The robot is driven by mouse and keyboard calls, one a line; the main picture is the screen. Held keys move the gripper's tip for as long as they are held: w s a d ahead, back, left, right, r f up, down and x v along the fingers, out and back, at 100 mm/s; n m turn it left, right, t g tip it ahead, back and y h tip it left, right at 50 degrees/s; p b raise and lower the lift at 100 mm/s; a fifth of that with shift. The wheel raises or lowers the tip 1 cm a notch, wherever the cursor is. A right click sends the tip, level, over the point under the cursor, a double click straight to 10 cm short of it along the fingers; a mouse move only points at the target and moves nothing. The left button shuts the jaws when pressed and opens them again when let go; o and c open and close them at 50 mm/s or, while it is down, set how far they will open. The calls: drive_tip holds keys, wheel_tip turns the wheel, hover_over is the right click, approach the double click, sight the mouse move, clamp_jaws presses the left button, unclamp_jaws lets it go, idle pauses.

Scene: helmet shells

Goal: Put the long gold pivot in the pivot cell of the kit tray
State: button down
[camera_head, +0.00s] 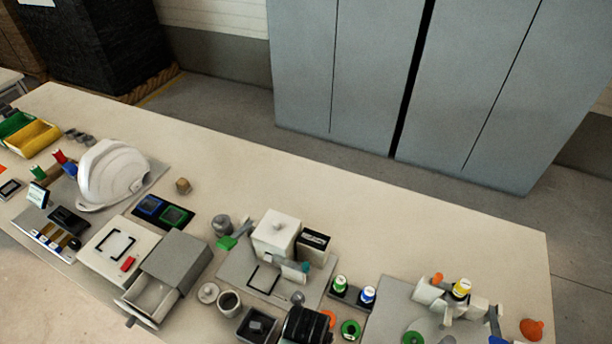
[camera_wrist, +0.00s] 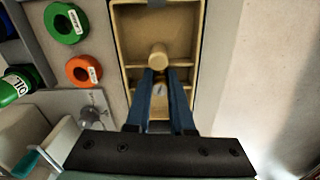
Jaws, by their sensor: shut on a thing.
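My gripper (camera_wrist: 160,76) shows in the wrist view with its two blue fingers close together, shut on the long gold pivot (camera_wrist: 158,56). The pivot's round, pale gold end shows just beyond the fingertips. A small pale round thing with a dark mark shows between the fingers.
A green ring (camera_wrist: 66,23) and an orange ring (camera_wrist: 83,70) lie left of the tray. A green-capped oil bottle (camera_wrist: 17,85) and a grey knob (camera_wrist: 89,115) are farther left. A white helmet (camera_head: 112,174) and open drawer (camera_head: 150,298) stand at the bench's left.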

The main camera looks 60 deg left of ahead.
drive_tip(key=shift+f, duration=0.2)
drive_tip(key=c, duration=0.8)
unclamp_jaws()
drive_tip(key=shift+r, duration=0.2)
